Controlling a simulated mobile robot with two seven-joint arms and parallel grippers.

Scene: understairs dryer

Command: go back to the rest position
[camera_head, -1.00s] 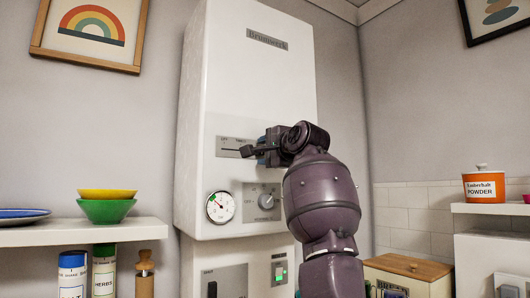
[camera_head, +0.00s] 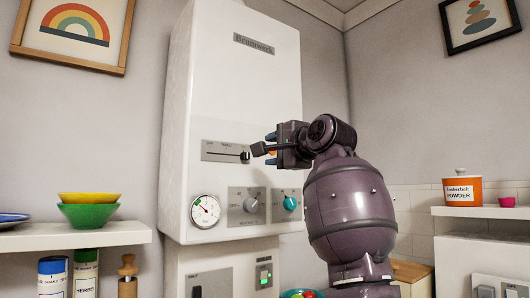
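My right gripper (camera_head: 271,149), on the purple arm from the lower right, is beside the white boiler (camera_head: 268,60). Its blue fingertips look apart, with a small orange patch showing between them and no held object visible. A dark paddle-shaped part sticks out from the gripper. A slider panel (camera_head: 215,148) is on the boiler front, and its black slider knob (camera_head: 245,157) stands at the right end of the slot, apart from the gripper. My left gripper is not in view.
Below the slider are a round gauge (camera_head: 205,211), a grey dial (camera_head: 250,205) and a teal knob (camera_head: 290,203). A left shelf (camera_head: 90,237) holds yellow and green bowls (camera_head: 89,213). An orange powder pot (camera_head: 462,189) stands on the right shelf.

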